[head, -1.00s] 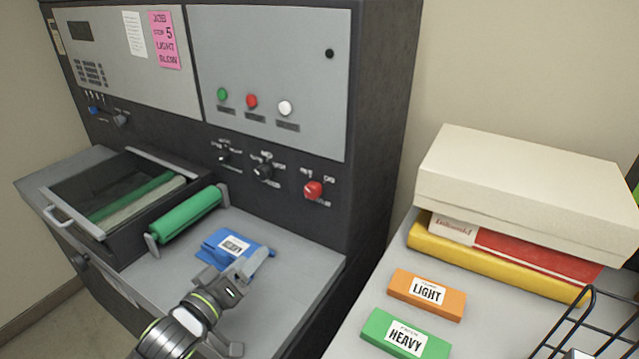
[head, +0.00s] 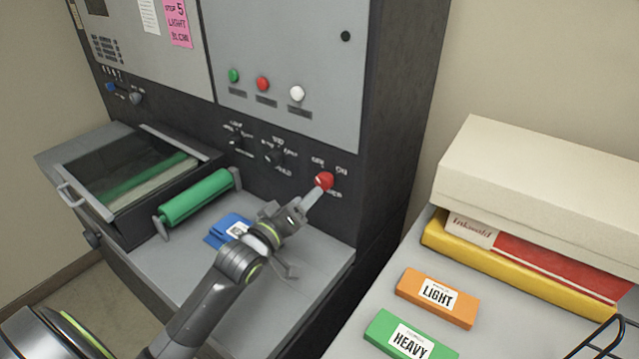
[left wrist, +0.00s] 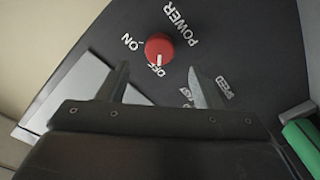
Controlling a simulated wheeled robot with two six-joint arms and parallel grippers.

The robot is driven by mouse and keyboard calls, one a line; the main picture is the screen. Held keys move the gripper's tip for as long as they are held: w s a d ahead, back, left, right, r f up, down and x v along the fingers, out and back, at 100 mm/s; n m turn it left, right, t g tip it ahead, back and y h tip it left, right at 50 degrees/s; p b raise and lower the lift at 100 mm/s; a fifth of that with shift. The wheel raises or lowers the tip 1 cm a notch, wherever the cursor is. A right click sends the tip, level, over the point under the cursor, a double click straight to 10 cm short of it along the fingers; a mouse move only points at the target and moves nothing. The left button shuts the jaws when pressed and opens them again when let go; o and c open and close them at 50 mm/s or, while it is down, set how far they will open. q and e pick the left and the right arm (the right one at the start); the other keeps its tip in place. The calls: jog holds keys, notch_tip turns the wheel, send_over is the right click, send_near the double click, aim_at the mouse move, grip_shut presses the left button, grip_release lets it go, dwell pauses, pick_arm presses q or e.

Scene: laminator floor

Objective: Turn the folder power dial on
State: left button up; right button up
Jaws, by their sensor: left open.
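The red power dial (head: 323,180) is on the dark front panel of the machine, at the right end of a row of dials. In the left wrist view the red dial (left wrist: 159,47) sits under the word POWER, with ON to its left and OFF just below it. My left gripper (head: 306,203) is close in front of the dial. In the left wrist view its two fingers (left wrist: 158,78) are open and empty, with the dial just beyond and between their tips. My right gripper is not in view.
Two black dials (head: 273,156) are left of the red one. A green roller (head: 196,197) and a blue item (head: 222,232) are on the machine's grey ledge (head: 310,275) below. A side table at right holds an orange LIGHT block (head: 463,311), a green HEAVY block (head: 383,324) and boxes.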

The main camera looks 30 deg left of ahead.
aim_at(321, 184)
pick_arm(q)
jog(key=w, duration=0.6)
jog(key=shift+w+d+p, duration=0.3)
jog(key=shift+w+p, duration=0.05)
jog(key=shift+w, duration=0.05)
jog(key=c, duration=1)
